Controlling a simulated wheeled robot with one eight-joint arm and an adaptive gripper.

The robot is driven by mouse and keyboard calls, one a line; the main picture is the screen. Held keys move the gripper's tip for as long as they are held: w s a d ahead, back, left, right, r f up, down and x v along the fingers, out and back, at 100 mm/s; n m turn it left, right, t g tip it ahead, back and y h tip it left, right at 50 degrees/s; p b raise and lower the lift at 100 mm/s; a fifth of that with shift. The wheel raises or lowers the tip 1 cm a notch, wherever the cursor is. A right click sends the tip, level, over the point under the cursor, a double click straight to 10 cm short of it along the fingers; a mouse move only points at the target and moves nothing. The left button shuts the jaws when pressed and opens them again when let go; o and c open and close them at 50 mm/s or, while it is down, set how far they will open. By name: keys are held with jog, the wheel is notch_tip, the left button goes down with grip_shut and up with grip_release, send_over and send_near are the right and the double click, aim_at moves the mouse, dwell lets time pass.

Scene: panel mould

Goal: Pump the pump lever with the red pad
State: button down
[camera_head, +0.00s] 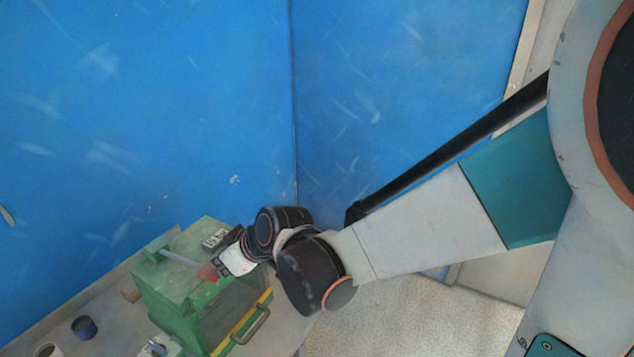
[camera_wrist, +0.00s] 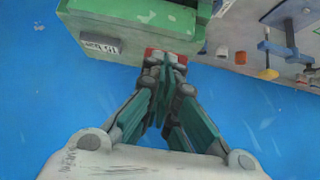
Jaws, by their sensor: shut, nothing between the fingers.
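The pump lever shows in the head view as a pale bar (camera_head: 181,258) running from the top of a green box (camera_head: 165,284) to a red pad (camera_head: 207,272) at its end. My gripper (camera_head: 216,268) is shut, with its tip at or right beside the red pad. In the wrist view the red pad (camera_wrist: 152,54) shows just beyond the closed fingers (camera_wrist: 164,62), against the edge of the green box (camera_wrist: 140,22). The fingertips partly cover the pad. I cannot tell whether they touch it.
The green box stands on a grey bench (camera_head: 98,313) with a handle (camera_head: 250,325) on its front. A dark blue cup (camera_head: 84,327) stands left of it. In the wrist view a blue clamp-like fixture (camera_wrist: 279,46) and small coloured pieces lie to the right. Blue walls (camera_head: 150,120) rise behind.

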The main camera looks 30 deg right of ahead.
jog(key=p+v, duration=0.1)
jog(key=v, duration=0.7)
jog(key=shift+s+d+f, duration=0.1)
jog(key=shift+f, duration=0.1)
dwell(1.5)
jog(key=s+d+f+m+h+b, duration=0.2)
jog(key=s+d+f+b, duration=0.3)
jog(key=b, duration=0.4)
jog(key=s+d+f+m+h+b, duration=0.2)
jog(key=s+d+f+m+b, duration=0.2)
jog(key=s+f+b, duration=0.3)
notch_tip(320, 180, down, 3)
jog(key=shift+s+d+f+m+h+b, duration=0.1)
jog(key=shift+s+d+m+h+b, duration=0.25)
jog(key=shift+d+b, duration=0.55)
jog(key=shift+a, duration=0.1)
